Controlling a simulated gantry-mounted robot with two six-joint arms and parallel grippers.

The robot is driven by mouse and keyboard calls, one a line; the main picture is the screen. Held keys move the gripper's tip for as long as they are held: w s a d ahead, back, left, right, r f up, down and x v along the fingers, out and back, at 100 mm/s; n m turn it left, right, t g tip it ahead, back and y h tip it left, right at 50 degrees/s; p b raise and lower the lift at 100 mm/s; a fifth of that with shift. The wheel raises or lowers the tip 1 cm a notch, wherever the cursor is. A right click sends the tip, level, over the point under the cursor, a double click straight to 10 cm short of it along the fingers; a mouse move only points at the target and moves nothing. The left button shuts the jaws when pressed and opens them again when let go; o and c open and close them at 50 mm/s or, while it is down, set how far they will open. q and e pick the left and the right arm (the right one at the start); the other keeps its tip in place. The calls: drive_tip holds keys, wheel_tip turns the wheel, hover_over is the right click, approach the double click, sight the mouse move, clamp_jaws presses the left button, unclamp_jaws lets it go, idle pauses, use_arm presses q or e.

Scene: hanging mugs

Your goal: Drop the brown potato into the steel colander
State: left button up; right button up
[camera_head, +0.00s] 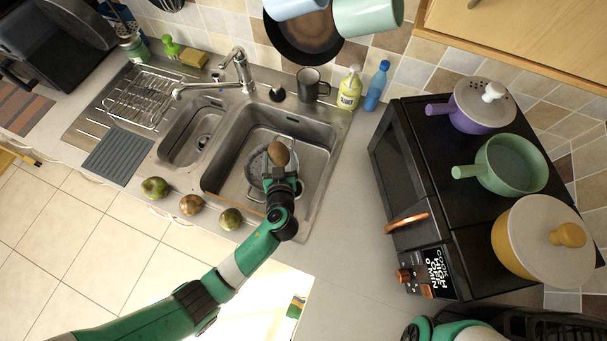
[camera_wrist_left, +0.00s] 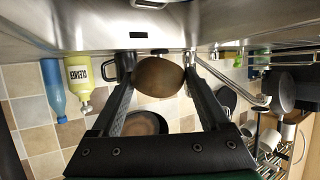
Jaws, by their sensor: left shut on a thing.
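The brown potato (camera_head: 278,152) is held between the fingertips of my left gripper (camera_head: 280,168). In the left wrist view the potato (camera_wrist_left: 158,77) sits between the two dark fingers of the gripper (camera_wrist_left: 158,68). The steel colander (camera_head: 256,185) stands in the larger right sink basin. In the head view the potato and gripper overlap the colander and hide part of its inside. The gap in height between potato and colander cannot be told. My right gripper is not in view.
Several round fruits or vegetables, such as a green one (camera_head: 155,188), lie on the counter's front edge. The faucet (camera_head: 238,72) rises behind the sink. A dark mug (camera_head: 309,85) and a yellow cleaner bottle (camera_head: 350,88) stand behind the basin. A black oven (camera_head: 425,170) is at right.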

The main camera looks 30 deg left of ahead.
use_arm(q)
drive_tip(key=shift+n+g+y, duration=0.7)
drive_tip(key=shift+n+y, duration=0.1)
drive_tip(key=shift+n, duration=0.1)
drive_tip(key=a, duration=0.5)
drive_tip(key=shift+w+r, duration=0.2)
drive_tip(key=shift+w, duration=0.1)
wheel_tip(320, 180, down, 12)
drive_tip(key=b, duration=1.1)
drive_tip(key=o, duration=1.4)
drive_tip(key=shift+c, duration=0.2)
